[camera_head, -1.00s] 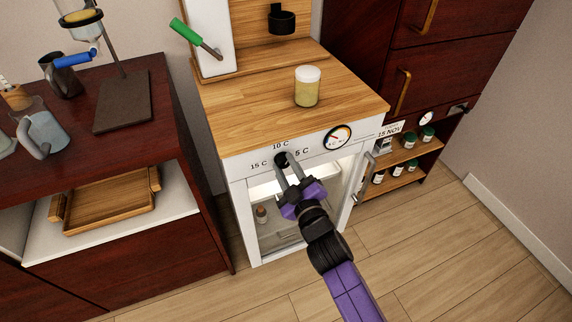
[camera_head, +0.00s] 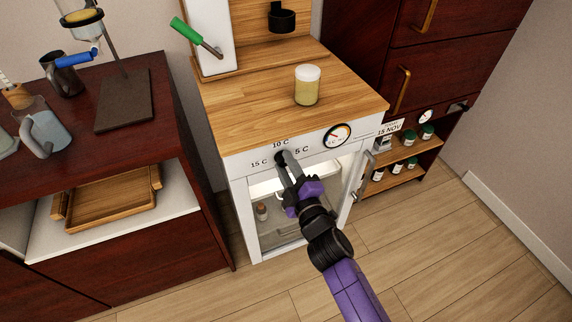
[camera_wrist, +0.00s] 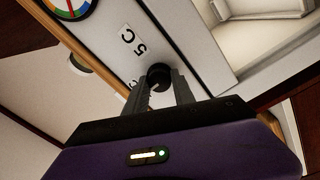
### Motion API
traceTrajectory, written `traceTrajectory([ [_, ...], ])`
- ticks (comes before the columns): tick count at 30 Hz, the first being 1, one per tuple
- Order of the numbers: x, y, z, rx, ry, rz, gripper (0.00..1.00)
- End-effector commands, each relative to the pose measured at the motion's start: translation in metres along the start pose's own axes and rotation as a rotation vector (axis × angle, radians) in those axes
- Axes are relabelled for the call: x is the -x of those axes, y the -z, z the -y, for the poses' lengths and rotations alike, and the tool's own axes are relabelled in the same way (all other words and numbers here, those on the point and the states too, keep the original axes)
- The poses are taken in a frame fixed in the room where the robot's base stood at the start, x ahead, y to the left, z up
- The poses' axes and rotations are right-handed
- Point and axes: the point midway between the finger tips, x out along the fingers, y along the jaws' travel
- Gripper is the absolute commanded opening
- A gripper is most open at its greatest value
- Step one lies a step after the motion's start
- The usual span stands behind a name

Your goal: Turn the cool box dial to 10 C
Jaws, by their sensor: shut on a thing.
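The cool box (camera_head: 236,170) is a white cabinet with a wooden top and a lit interior. Its front panel carries the labels 15 C, 10 C and 5 C around a small black dial (camera_head: 281,157). The dial (camera_wrist: 159,76) also shows in the wrist view, between the finger ends and beside the 5 C label. My gripper (camera_head: 285,160) is shut on the dial, reaching it from the front and below. In the head view the fingers hide part of the dial, and I cannot tell which label it points to.
A round coloured gauge (camera_head: 338,135) sits right of the dial. A jar (camera_head: 307,86) stands on the wooden top. The cool box door (camera_head: 363,177) is at the right of the opening. A dark cabinet with a wooden tray (camera_head: 110,195) stands left. Floor in front is clear.

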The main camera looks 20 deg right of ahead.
Motion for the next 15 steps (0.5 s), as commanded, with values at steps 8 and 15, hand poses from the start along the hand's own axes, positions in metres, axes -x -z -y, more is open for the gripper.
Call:
traceTrajectory([
  [8,-0.0002,0.0015,0.0001,-0.001,0.000,-0.003,0.38],
  [15,-0.0001,0.0008,0.0001,-0.001,0.000,-0.001,0.52],
])
